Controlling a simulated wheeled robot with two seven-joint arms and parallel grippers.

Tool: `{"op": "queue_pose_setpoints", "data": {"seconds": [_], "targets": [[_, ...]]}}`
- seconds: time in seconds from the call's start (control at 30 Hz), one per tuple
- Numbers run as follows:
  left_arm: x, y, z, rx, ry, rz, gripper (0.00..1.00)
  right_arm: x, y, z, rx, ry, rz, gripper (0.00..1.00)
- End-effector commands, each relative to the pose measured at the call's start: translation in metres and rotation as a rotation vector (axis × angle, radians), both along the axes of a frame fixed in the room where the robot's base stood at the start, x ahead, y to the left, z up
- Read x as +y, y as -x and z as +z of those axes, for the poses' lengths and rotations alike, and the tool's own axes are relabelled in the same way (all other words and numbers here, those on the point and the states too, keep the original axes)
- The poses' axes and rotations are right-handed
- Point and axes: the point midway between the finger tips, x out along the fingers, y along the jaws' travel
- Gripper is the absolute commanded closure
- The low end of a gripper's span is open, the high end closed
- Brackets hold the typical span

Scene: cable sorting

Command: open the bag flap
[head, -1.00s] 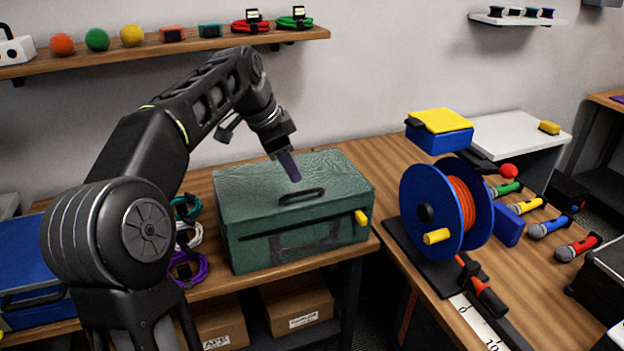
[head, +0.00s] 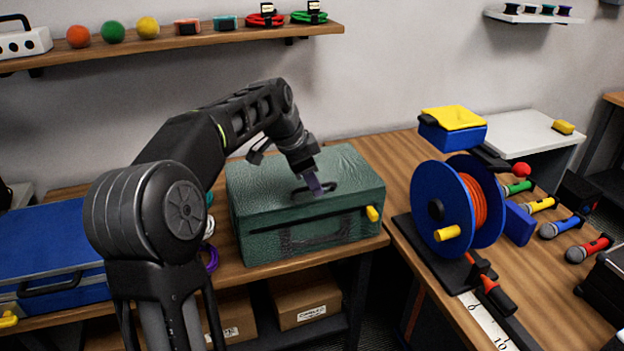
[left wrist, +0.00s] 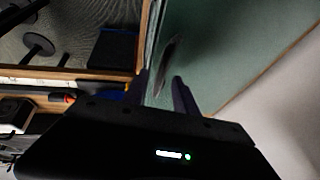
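The green bag (head: 290,233) stands on the wooden bench with its flap (head: 265,185) closed flat on top. A dark handle (head: 318,189) sits on the flap, and a yellow pull (head: 372,214) is at the right end of the dark front strip. My left gripper (head: 314,186) points down at the handle. In the left wrist view its two fingers (left wrist: 162,88) are apart, with the dark handle (left wrist: 168,65) just ahead between them. I cannot tell whether they touch it. My right gripper is not in view.
A blue case (head: 50,245) lies left of the bag. A blue reel of orange cable (head: 440,205) stands to the right, with several microphones (head: 540,205) beyond it. A shelf (head: 190,42) runs above, and cardboard boxes (head: 305,300) sit below the bench.

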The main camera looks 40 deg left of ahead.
Motion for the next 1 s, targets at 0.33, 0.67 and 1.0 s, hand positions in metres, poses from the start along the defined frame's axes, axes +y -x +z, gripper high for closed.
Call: {"op": "queue_pose_setpoints", "data": {"seconds": [0.33, 0.67, 1.0], "targets": [[0.0001, -0.0001, -0.0002, -0.001, -0.001, 0.0, 0.75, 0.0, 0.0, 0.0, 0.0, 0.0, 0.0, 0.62], [0.0, -0.0001, 0.0001, -0.001, -0.001, 0.0, 1.0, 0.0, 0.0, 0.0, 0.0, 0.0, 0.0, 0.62], [0.0, -0.0001, 0.0001, -0.001, -0.001, 0.0, 1.0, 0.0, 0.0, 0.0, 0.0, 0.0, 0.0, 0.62]]}}
